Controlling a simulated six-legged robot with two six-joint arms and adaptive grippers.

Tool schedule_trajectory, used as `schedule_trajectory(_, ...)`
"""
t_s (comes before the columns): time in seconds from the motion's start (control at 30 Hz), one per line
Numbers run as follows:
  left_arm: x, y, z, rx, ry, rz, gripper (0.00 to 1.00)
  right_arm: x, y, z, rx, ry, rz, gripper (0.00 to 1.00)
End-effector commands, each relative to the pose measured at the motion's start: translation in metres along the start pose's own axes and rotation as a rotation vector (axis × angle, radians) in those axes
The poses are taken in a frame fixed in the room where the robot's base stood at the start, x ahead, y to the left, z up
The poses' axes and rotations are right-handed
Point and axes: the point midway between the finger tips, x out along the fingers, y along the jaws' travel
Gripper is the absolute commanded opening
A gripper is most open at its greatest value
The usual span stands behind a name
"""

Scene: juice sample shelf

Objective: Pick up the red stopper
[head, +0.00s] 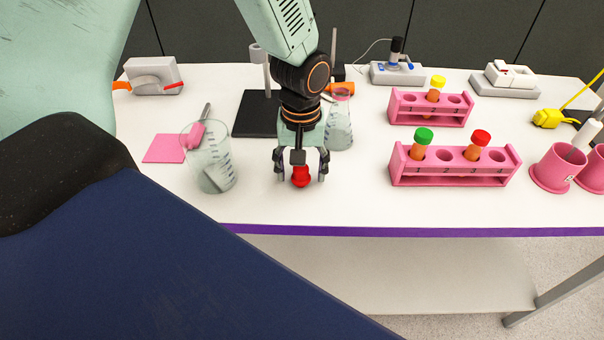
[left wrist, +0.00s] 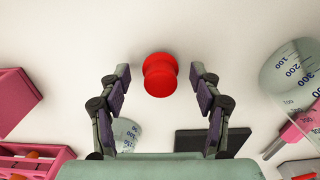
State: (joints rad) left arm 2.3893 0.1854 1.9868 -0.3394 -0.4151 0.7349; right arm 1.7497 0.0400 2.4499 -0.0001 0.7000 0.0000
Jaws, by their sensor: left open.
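The red stopper (head: 301,176) stands on the white table near its front edge in the head view. In the left wrist view the red stopper (left wrist: 160,75) lies between and slightly beyond the fingertips. My left gripper (head: 301,179) is above and around it, pointing down. Its fingers are open on either side of the stopper, with a gap on both sides in the left wrist view (left wrist: 160,78). My right gripper is in neither view.
A glass beaker (head: 211,172) stands left of the gripper. A conical flask (head: 340,125) stands just behind it to the right. Pink racks with capped tubes (head: 455,178) stand to the right. The white table (head: 345,200) is bare in front of the stopper.

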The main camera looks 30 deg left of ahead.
Motion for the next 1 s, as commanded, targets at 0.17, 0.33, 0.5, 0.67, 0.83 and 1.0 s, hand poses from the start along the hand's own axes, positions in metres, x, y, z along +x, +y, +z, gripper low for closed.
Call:
schedule_trajectory(0.17,0.0004,0.0010,-0.0011,0.000,0.000,0.000,0.64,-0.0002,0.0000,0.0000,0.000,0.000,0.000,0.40)
schedule_trajectory(0.33,0.0004,0.0013,-0.0020,0.000,0.000,0.000,0.53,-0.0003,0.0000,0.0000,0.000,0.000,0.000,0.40)
schedule_trajectory(0.5,0.0004,0.0012,-0.0019,0.000,0.000,0.000,0.39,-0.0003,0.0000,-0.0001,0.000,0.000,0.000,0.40)
schedule_trajectory(0.67,0.0003,0.0011,-0.0019,0.000,0.000,0.000,0.25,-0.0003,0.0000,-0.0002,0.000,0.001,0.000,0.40)
schedule_trajectory(0.83,0.0002,0.0011,-0.0019,0.000,0.000,0.000,0.11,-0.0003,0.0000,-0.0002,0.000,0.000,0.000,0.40)
schedule_trajectory(1.0,0.0001,0.0011,-0.0019,0.000,0.000,0.000,0.10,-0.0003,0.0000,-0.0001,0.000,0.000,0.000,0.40)
